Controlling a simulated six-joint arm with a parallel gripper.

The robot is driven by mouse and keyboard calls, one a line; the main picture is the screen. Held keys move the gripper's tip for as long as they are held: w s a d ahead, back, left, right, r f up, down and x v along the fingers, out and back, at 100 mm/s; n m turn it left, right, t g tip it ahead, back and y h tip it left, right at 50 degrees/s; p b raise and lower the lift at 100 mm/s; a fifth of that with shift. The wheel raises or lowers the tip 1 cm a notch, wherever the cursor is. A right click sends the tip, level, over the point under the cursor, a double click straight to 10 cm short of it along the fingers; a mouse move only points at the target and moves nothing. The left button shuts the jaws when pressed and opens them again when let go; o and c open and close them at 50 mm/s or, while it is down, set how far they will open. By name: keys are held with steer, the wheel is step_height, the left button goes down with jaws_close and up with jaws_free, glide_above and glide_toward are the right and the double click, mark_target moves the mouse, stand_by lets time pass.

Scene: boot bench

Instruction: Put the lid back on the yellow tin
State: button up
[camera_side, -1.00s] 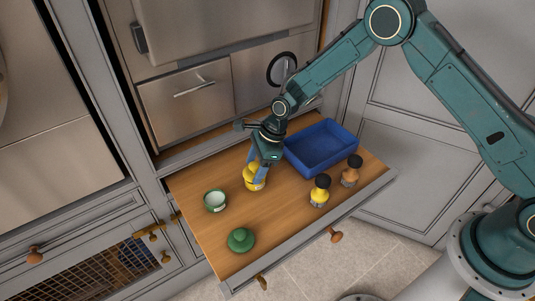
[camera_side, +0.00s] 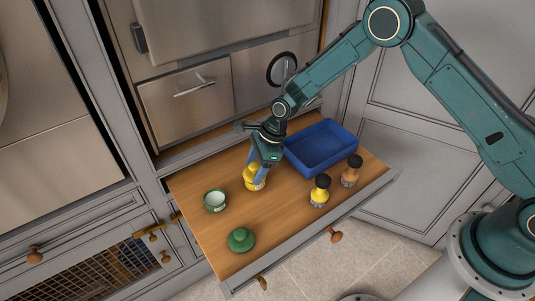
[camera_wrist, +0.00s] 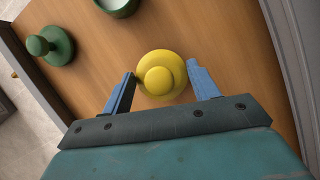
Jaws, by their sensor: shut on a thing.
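The yellow lid (camera_wrist: 160,76), round with a knob on top, is between the two blue fingers of my gripper (camera_wrist: 164,80) in the wrist view. My gripper is shut on it. In the side view my gripper (camera_side: 257,175) points down at the yellow tin (camera_side: 256,186), which stands on the wooden drawer bottom. The lid is over the tin's top and hides its mouth. The fingers partly cover both, so I cannot tell whether the lid sits flat or is slightly raised.
An open green tin (camera_side: 214,201) and a green lid (camera_side: 240,240) lie to the left. A blue tray (camera_side: 322,160) is close on the right.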

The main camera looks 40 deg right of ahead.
steer(key=o, duration=1.3)
steer(key=shift+o, duration=0.2)
steer(key=shift+r, duration=0.1)
steer(key=shift+r, duration=3.4)
jaws_close()
